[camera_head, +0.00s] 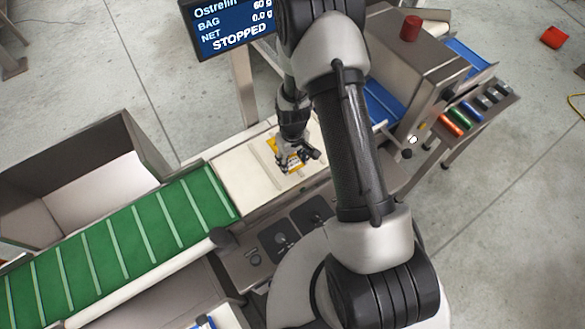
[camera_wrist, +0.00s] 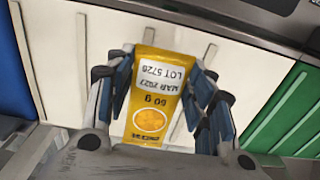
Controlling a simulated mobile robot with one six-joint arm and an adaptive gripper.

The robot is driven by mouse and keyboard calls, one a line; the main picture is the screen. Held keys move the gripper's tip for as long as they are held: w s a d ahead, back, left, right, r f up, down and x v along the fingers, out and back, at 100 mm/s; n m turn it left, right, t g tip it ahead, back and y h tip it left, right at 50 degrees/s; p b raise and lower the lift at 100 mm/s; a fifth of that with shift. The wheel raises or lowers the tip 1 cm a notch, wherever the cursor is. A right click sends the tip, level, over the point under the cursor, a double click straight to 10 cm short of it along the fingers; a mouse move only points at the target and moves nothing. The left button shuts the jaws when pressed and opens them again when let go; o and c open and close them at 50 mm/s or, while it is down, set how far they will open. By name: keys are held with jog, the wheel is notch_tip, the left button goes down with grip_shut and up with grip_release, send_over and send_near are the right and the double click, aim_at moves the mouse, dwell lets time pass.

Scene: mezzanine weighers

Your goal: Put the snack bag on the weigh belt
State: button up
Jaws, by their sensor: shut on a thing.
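The snack bag (camera_head: 287,166) is a yellow packet with a white label, and it shows large in the wrist view (camera_wrist: 151,118) with a 60 g print. My gripper (camera_head: 293,158) is shut on it, with fingers on both sides of the bag in the wrist view (camera_wrist: 160,68). The bag is over the weigh belt (camera_head: 240,182), a cream belt with raised slats that fills the background of the wrist view (camera_wrist: 77,75). I cannot tell whether the bag touches the belt. My arm hides part of the belt's right end.
A green slatted conveyor (camera_head: 150,232) adjoins the weigh belt on the left, and a blue belt (camera_head: 383,103) lies on the right. A steel bin (camera_head: 75,175) stands at the left. The display (camera_head: 232,28) reads NET 0.0 g and STOPPED.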

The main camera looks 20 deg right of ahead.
jog(key=shift+f+b, duration=0.45)
jog(key=shift+f, duration=1.8)
jog(key=shift+f, duration=0.2)
jog(key=o, duration=1.1)
jog(key=shift+c, duration=0.2)
jog(key=shift+r, duration=0.1)
